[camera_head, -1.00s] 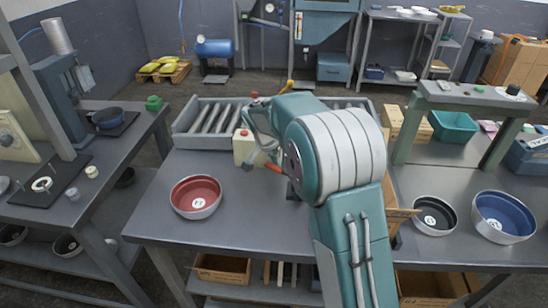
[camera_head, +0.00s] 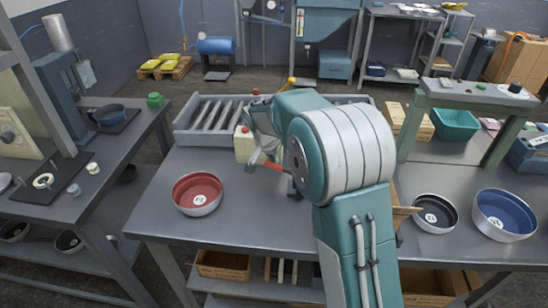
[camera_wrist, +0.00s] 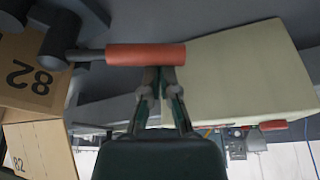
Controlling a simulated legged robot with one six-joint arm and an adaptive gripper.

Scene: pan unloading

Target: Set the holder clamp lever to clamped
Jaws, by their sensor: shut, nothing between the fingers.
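The lever has an orange-red cylindrical grip (camera_wrist: 145,55) on a dark metal rod. In the wrist view it lies level across the upper middle, beside a cream block. It also shows in the head view (camera_head: 272,166), sticking out right of the cream block (camera_head: 245,147). My gripper (camera_wrist: 160,76) is shut and empty, with its fingertips right at the grip's lower side in the wrist view. Whether they touch it I cannot tell. In the head view my arm hides much of the gripper and the lever's base.
A red pan (camera_head: 197,193) sits on the bench left of the arm. A black pan (camera_head: 436,213) and a blue pan (camera_head: 504,215) stand to the right. A grey roller tray (camera_head: 207,120) lies behind. Cardboard boxes (camera_wrist: 38,80) are at the wrist view's left.

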